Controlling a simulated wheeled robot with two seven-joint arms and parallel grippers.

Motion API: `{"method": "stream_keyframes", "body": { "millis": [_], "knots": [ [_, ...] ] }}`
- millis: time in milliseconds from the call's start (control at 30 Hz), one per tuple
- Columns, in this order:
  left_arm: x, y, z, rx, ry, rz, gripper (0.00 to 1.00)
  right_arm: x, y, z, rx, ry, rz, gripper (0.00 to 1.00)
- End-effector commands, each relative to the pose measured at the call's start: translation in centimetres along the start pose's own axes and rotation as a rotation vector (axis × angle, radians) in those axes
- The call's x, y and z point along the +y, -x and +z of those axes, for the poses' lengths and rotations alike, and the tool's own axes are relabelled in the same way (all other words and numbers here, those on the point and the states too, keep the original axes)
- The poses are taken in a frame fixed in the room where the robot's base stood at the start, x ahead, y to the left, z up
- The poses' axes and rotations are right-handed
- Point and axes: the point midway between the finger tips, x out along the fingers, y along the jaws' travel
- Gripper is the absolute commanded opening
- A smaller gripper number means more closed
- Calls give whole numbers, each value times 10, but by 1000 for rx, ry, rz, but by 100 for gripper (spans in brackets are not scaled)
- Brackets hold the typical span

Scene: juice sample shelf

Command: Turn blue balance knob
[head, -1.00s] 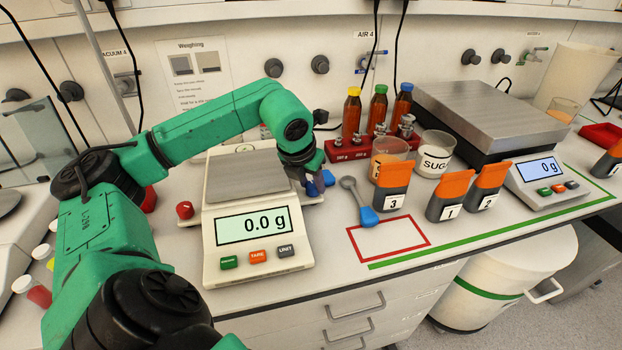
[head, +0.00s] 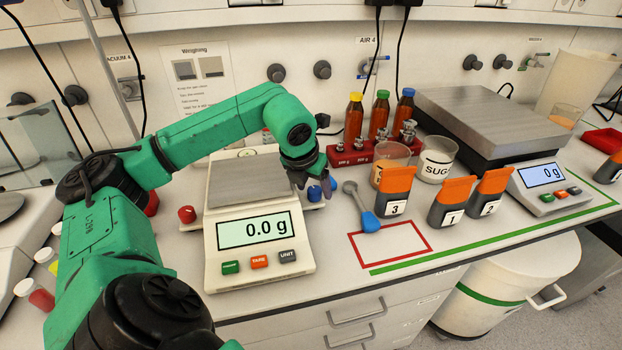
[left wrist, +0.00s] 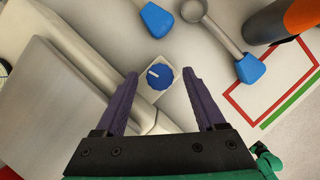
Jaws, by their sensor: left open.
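The blue balance knob (head: 315,193) sits on a small pale mount at the right side of the balance (head: 220,262). In the left wrist view the blue knob (left wrist: 159,77) is round with a white pointer mark. My left gripper (head: 300,182) points down beside the knob, close to the weighing pan's right edge. In the left wrist view its two purple fingers (left wrist: 160,73) are open and apart, with the knob framed between their tips. I cannot tell how high the tips are above it. The balance display reads 0.0 g. My right gripper is not in view.
A red knob (head: 187,214) is at the balance's left side. A blue-handled scoop (head: 370,221) lies right of the blue knob, and another blue handle (left wrist: 156,18) lies close by. Numbered containers, bottles and a larger scale (head: 535,182) stand farther right.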

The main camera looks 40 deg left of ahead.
Motion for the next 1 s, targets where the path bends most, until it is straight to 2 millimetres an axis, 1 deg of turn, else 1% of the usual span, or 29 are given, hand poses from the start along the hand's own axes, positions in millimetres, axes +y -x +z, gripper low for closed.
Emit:
{"method": "stream_keyframes", "body": {
  "millis": [67,167,267,300,400,500,600,667,1000],
  "knots": [
    [0,10,1,-4,0,1,72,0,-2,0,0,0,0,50],
    [0,34,1,-7,0,1,72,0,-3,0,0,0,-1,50],
    [0,66,2,-9,0,-1,72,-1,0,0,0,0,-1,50],
    [0,79,2,-9,0,-2,72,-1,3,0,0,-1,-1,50],
    [-1,110,3,-7,-1,-3,72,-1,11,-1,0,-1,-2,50],
    [0,131,2,-6,0,-1,72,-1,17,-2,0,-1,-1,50],
    [0,141,1,-4,0,-1,72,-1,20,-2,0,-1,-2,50],
    [0,144,1,-3,0,0,72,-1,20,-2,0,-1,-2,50],
    [0,143,0,-3,0,0,72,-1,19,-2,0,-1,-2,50]
  ]
}}
